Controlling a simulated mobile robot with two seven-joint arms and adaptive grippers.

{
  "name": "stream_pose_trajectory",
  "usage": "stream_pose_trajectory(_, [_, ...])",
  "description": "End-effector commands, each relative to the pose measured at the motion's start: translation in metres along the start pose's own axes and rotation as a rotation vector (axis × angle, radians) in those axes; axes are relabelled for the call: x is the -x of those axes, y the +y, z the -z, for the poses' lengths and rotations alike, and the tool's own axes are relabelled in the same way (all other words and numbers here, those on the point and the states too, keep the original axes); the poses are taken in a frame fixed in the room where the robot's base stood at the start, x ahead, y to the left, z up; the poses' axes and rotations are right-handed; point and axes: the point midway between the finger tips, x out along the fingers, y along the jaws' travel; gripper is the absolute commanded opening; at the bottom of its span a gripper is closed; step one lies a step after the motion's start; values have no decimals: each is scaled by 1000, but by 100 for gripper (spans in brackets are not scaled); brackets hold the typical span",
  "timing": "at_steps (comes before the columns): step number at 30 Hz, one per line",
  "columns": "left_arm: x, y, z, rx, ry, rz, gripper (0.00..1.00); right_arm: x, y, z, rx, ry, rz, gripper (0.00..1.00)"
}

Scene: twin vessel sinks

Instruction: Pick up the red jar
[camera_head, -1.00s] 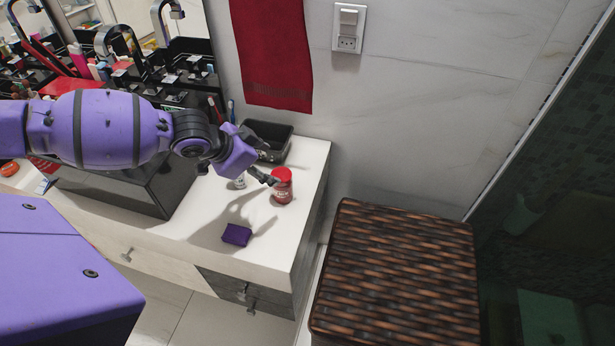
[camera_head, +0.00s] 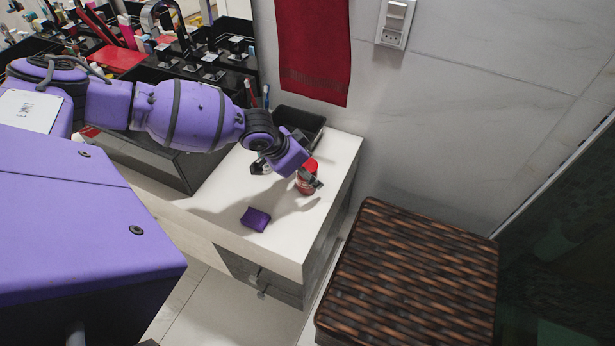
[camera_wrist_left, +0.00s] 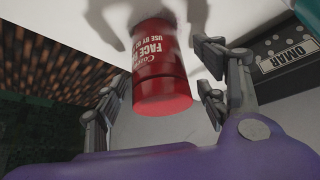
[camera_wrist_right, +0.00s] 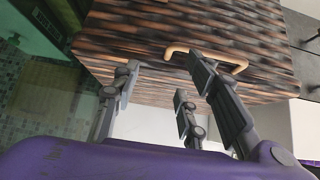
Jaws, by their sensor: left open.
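The red jar (camera_head: 306,184) stands on the white counter near its right edge, partly hidden by my left gripper. In the left wrist view the jar (camera_wrist_left: 160,62), with white lettering, lies between the spread fingers. My left gripper (camera_head: 290,175) is open, with fingers on either side of the jar. A gap shows between the jar and the right-hand fingers; contact on the other side is unclear. My right gripper (camera_wrist_right: 160,85) is out of the head view. Its wrist view shows its fingers apart and empty, with the wicker basket beyond.
A purple block (camera_head: 256,219) lies on the counter (camera_head: 215,204) in front of the jar. A black tray (camera_head: 300,124) sits behind, against the wall. A brown wicker basket (camera_head: 410,270) stands to the right. A red towel (camera_head: 313,50) hangs above.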

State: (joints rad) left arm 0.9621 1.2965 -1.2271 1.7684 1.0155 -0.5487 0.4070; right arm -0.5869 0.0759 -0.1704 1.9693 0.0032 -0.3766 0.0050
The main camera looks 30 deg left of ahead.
Motion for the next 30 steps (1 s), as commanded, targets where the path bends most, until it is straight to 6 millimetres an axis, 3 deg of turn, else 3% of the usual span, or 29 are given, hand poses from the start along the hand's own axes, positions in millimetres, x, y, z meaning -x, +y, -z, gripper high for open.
stream_pose_trajectory(6, [0, 0, 1, 0, 1, 1, 64, 0, 4, 2, 8, 3, -3, 40])
stream_pose_trajectory(18, [0, 0, 1, 0, 2, 1, 13, 1, 4, 0, 16, -1, 0, 40])
stream_pose_trajectory(30, [8, 0, 6, -1, 2, 1, 13, 1, -1, 0, 3, -1, 3, 40])
